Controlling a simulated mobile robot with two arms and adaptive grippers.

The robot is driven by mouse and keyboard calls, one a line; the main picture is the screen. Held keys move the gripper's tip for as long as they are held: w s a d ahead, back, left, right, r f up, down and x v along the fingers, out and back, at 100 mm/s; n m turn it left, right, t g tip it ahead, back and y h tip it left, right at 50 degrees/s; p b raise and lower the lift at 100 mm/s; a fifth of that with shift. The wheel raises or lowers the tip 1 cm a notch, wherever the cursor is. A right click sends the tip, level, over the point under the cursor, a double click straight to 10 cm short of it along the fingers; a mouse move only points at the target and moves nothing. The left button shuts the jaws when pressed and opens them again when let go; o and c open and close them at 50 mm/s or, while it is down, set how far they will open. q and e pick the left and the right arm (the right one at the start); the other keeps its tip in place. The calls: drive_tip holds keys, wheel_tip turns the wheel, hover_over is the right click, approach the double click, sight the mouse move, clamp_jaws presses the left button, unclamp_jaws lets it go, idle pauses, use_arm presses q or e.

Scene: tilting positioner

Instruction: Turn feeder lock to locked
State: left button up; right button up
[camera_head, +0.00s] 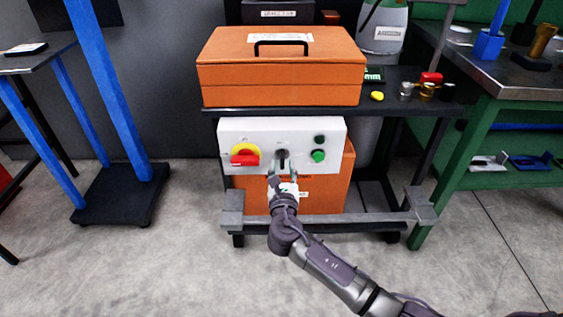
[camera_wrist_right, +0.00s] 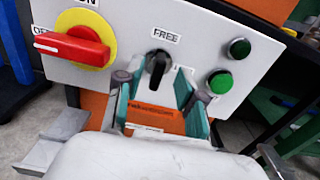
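The feeder lock is a black knob (camera_head: 282,158) in the middle of a white control panel (camera_head: 230,132). In the right wrist view the knob (camera_wrist_right: 157,68) stands roughly upright, under a label reading FREE (camera_wrist_right: 165,35). My right gripper (camera_head: 284,178) is in front of and slightly below the knob. In the wrist view its two teal fingers (camera_wrist_right: 154,85) are spread, with the knob just beyond and between their tips. I see no clear contact. The label beside the knob is partly hidden by a finger. My left gripper is not in view.
A red rotary switch on a yellow disc (camera_wrist_right: 78,46) is left of the knob. Two green buttons, the upper one dark (camera_wrist_right: 239,48) and the lower one bright (camera_wrist_right: 220,82), are on its right. An orange toolbox (camera_head: 280,75) stands above the panel; another orange box (camera_head: 325,190) is behind and below.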

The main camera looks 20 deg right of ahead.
sight(282, 162)
drive_tip(key=shift+b+x, duration=0.4)
drive_tip(key=shift+x, duration=1.85)
clamp_jaws()
